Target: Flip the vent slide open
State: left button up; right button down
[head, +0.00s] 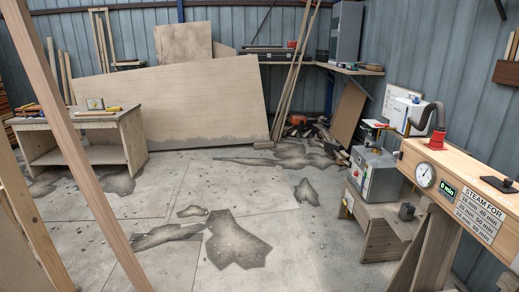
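A long wooden steam box (465,182) runs in from the right edge, raised on wooden legs. On its top, near the right edge of the view, lies a flat black plate with a small raised knob (499,185). It looks like the vent slide, but I cannot tell whether it is open or shut. The box front carries a round dial gauge (425,175), a green "0 min" display (447,191) and a "STEAM FOR" sign (478,215). A dark hose enters the box top through a red fitting (424,143). Neither of my grippers is in view.
A metal boiler unit (376,177) stands on a low wooden stand (372,222) left of the box. A workbench (80,138) with tools stands at the left. Slanting timber (75,140) crosses the near left. The concrete floor (180,225) between is mostly open, with dark patches.

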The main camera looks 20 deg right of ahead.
aim_at(505, 187)
jog(key=z, duration=0.5)
jog(key=i, duration=2)
jog(key=z, duration=1.85)
jog(key=i, duration=1.25)
jog(key=z, duration=1.1)
